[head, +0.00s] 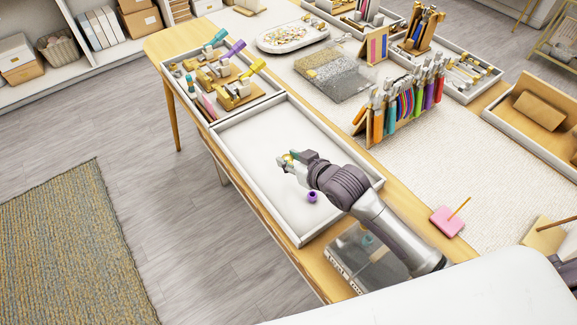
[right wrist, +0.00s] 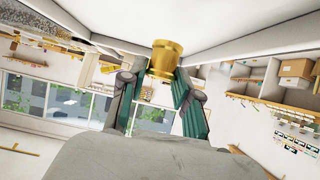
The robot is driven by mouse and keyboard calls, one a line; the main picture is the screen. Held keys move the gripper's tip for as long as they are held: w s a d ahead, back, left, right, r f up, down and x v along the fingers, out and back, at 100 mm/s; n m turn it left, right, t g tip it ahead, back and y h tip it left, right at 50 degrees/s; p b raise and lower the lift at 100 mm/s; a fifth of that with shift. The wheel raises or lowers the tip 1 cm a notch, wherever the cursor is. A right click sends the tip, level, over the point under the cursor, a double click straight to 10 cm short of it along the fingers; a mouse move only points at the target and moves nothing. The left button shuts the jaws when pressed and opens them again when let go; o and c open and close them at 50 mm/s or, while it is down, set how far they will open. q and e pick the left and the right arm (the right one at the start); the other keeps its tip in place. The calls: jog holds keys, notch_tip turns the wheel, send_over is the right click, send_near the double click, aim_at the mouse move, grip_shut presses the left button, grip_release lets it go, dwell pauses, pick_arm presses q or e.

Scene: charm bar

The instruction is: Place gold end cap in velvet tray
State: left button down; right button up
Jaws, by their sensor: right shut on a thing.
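My right gripper (head: 286,161) is shut on the gold end cap (right wrist: 164,58). In the right wrist view the cap is a short, shiny cylinder with a wider rim, held between the green-lined fingertips (right wrist: 158,80). In the head view only a small gold spot of the cap shows at the fingertips. The gripper is over the white velvet tray (head: 245,150), a shallow framed tray at the table's front edge. The height of the cap above the tray floor is hard to tell. My left gripper is not in view.
A small purple bead (head: 312,197) lies in the tray near my right gripper. A tray of colourful-handled tools (head: 222,72) adjoins it at the far left. A rack of coloured pliers (head: 400,105) stands to the right. A clear box (head: 365,262) sits under my right arm.

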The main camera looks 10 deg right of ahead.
jog(key=shift+w+a+f, duration=0.1)
jog(key=shift+a+f, duration=0.1)
jog(key=shift+f, duration=0.4)
notch_tip(320, 180, down, 2)
jog(key=shift+f, duration=0.65)
jog(key=o, duration=0.9)
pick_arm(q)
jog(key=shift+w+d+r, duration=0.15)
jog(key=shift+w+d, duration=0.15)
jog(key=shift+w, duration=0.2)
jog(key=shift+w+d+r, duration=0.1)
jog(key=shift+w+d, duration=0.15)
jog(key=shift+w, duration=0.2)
pick_arm(e)
jog(key=shift+o, duration=0.8)
